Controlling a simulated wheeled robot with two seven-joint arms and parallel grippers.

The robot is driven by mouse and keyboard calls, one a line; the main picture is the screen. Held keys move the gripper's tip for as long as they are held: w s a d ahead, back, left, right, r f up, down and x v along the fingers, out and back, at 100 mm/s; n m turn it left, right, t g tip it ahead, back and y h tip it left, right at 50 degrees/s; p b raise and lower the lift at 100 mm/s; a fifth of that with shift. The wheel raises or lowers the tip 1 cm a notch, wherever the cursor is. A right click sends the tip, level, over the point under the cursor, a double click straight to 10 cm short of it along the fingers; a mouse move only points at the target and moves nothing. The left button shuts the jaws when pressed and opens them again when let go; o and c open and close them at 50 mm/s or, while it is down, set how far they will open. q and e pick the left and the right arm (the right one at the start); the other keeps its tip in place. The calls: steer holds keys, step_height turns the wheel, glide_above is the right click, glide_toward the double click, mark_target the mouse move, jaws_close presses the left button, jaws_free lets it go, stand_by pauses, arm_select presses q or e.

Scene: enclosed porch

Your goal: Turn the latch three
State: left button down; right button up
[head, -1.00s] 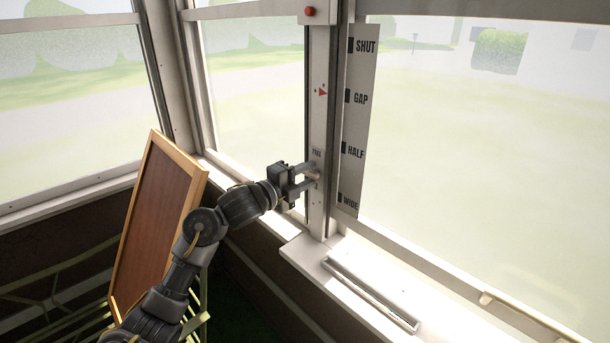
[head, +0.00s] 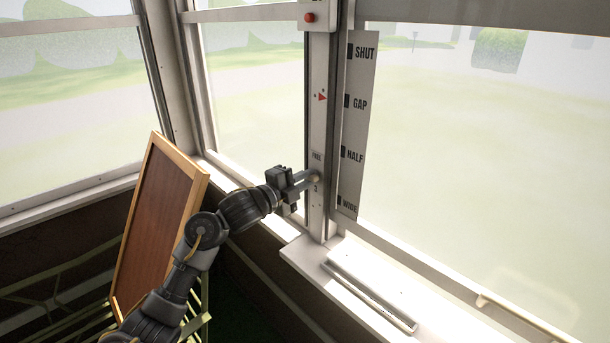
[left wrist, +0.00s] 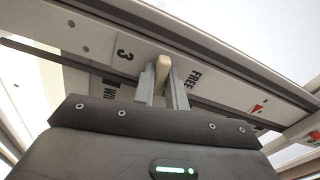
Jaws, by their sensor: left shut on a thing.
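Latch three is a small beige lever (left wrist: 163,68) on the white window post. It sits between a label reading FREE and a label reading 3. In the head view it is a small tan spot (head: 316,178) at the fingertips. My left gripper (head: 313,179) reaches it from the left and is shut on it. In the left wrist view the two pale fingers (left wrist: 162,80) stand on either side of the lever, which points toward the camera. The fingers partly hide the lever's sides. My right gripper is not in view.
A scale strip (head: 355,125) marked SHUT, GAP, HALF and WIDE stands right of the post. A red button (head: 309,17) is higher up, with a red arrow (head: 322,97) below it. A framed brown board (head: 155,225) leans at left. The sill (head: 310,258) lies below.

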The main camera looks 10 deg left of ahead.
arm_select(q)
steer(key=shift+n+p, duration=7)
steer(key=shift+n, duration=1)
steer(key=c, duration=1.4)
jaws_free()
steer(key=shift+c, duration=0.2)
